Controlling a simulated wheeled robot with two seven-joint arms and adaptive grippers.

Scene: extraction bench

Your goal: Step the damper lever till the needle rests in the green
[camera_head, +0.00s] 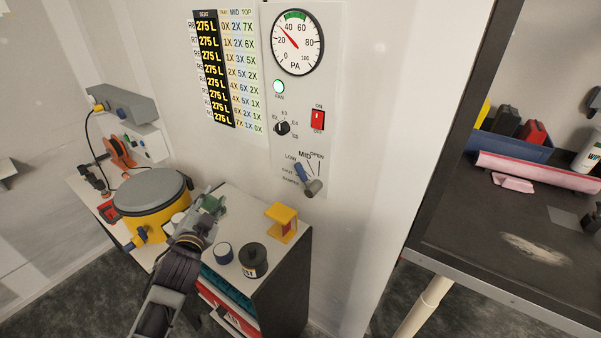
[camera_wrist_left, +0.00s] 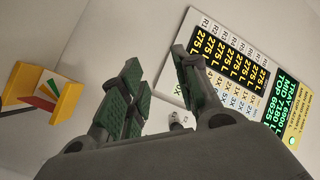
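The round pressure gauge (camera_head: 297,42) hangs high on the white wall panel. Its red needle (camera_head: 287,34) points up and left, near 30, below the green band (camera_head: 295,15) at the top of the dial. The damper lever (camera_head: 304,175), blue with a grey end, sits low on the panel under the LOW, MID and OPEN marks. My left gripper (camera_head: 212,204) is above the small bench, left of the lever and apart from it. In the left wrist view its green-padded fingers (camera_wrist_left: 160,90) are spread and hold nothing. My right gripper is out of view.
A red switch (camera_head: 318,120), selector knob (camera_head: 283,128) and lit lamp (camera_head: 278,87) are above the lever. A dark shelf (camera_head: 460,225) stands right.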

